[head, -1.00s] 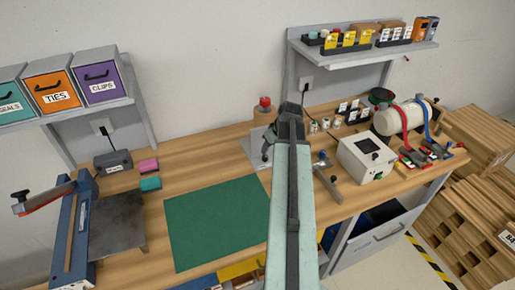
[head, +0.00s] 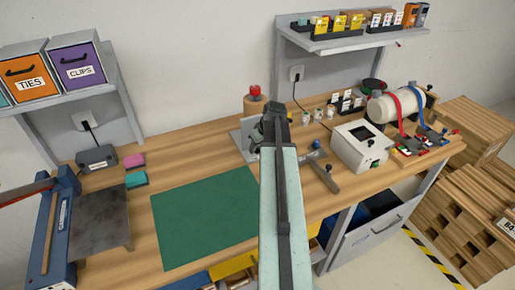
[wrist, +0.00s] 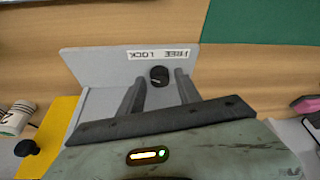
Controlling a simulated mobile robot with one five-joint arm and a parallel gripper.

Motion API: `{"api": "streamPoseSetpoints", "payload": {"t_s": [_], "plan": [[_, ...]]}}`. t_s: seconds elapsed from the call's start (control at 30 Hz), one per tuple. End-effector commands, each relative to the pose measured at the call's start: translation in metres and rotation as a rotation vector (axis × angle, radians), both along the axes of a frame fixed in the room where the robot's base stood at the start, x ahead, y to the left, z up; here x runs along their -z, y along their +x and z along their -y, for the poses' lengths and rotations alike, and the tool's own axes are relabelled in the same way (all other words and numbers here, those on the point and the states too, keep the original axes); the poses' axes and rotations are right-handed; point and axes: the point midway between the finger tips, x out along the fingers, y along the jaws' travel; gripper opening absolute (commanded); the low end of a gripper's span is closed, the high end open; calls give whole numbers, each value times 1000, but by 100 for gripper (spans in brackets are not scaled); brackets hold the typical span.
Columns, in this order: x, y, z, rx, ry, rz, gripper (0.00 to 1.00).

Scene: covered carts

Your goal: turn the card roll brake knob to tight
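In the wrist view a black knob (wrist: 159,76) sits on a grey plate (wrist: 110,62) below a white label (wrist: 158,54), which shows upside down and seems to read FREE and LOCK. My gripper (wrist: 161,80) is open, with one dark finger on each side of the knob. A gap shows beside the knob; I cannot tell whether either finger touches it. In the head view my gripper (head: 268,128) is over the grey stand (head: 240,140), next to a brown roll with a red top (head: 254,91). My arm hides part of the stand, and the knob cannot be made out there.
A green mat (head: 205,220) lies to the left of my arm. Small jars (head: 318,115) stand behind. The wrist view shows another black knob (wrist: 27,148) near a yellow surface.

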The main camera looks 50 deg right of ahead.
Motion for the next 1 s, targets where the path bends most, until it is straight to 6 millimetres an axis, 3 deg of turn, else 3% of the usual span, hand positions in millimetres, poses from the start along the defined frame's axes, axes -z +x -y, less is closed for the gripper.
{"api": "streamPoseSetpoints", "payload": {"t_s": [0.03,0.1,0.13,0.57,1.0], "plan": [[0,0,0,0,0,0,23],[0,0,0,0,0,0,4],[0,0,0,0,0,0,0],[0,2,-3,79,-2,1,0],[0,3,-6,411,-3,1,0]]}}
